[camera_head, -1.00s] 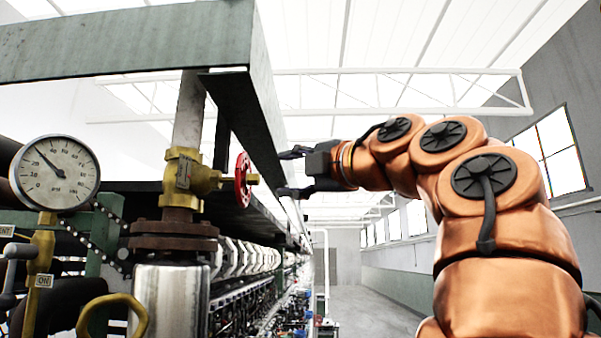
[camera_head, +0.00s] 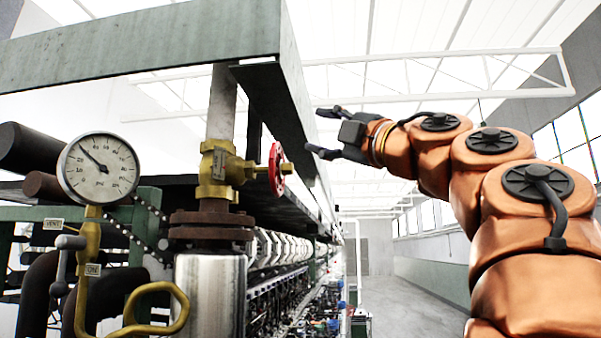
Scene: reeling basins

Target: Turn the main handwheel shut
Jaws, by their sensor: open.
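The red handwheel (camera_head: 276,169) is seen nearly edge-on, on the right end of a brass valve (camera_head: 217,172). The valve sits on a vertical pipe above a rusty flange. My gripper (camera_head: 316,131) is to the right of the handwheel, its two dark fingers spread and pointing left toward it. A gap shows between the fingertips and the wheel in the picture. Nothing is between the fingers. The far side of the handwheel is hidden.
A round pressure gauge (camera_head: 98,168) stands at the left, above a brass pipe with small tags. A curved brass handle (camera_head: 160,308) is at lower left. A green overhead beam (camera_head: 150,35) runs above the valve. An open aisle (camera_head: 400,290) lies right of the machine row.

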